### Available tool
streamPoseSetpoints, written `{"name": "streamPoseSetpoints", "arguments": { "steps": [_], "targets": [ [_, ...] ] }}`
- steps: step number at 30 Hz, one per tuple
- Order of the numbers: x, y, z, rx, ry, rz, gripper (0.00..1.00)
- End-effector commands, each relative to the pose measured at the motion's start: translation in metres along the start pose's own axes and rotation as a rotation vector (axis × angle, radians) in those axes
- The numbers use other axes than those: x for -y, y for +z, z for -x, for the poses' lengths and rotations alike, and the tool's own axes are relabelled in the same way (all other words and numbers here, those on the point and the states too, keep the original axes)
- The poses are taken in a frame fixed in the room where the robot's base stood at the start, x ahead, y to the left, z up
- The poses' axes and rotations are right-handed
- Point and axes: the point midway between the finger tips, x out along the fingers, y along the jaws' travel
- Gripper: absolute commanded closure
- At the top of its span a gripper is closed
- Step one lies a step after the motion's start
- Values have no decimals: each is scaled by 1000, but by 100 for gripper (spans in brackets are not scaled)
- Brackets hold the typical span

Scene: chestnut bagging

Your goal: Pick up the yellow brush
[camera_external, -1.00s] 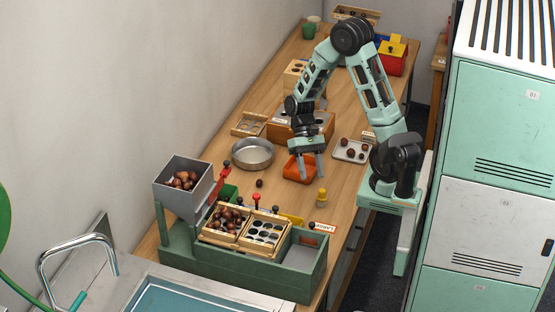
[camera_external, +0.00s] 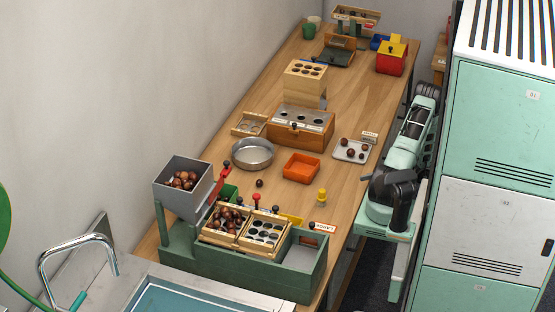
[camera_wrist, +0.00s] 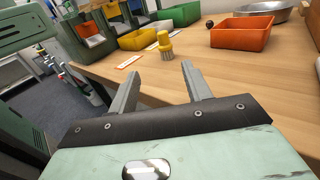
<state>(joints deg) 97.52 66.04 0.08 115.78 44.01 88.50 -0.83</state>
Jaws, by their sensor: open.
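The yellow brush (camera_external: 321,196) stands upright on the wooden table near its right edge, in front of the orange tray. In the wrist view the yellow brush (camera_wrist: 165,44) shows its knob on top and pale bristles below. My gripper (camera_wrist: 158,72) is open and empty, its two grey fingers apart and pointing toward the brush from a short distance. In the external view my arm is folded at the right of the table, and the gripper cannot be made out there.
An orange tray (camera_external: 300,168) and a metal bowl (camera_external: 253,153) stand behind the brush. A grey tray with several chestnuts (camera_external: 365,158) lies near the right edge. A green sorting stand (camera_external: 190,262) is at the front. Bare wood surrounds the brush's right side.

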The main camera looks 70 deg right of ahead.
Motion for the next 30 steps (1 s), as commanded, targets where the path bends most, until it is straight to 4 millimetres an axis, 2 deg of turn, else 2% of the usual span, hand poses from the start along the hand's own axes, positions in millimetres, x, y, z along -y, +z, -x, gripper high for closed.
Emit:
{"name": "streamPoseSetpoints", "arguments": {
  "steps": [4, 15, 18, 26, 30],
  "targets": [
    [-1, 0, -16, 8, -7, -5, 51],
    [0, 1, -92, 6, -3, -3, 51],
    [0, 1, -107, 6, -4, -4, 51],
    [2, 2, -126, 4, -5, -2, 51],
    [6, 4, -146, 5, -2, -3, 51]
  ]
}}
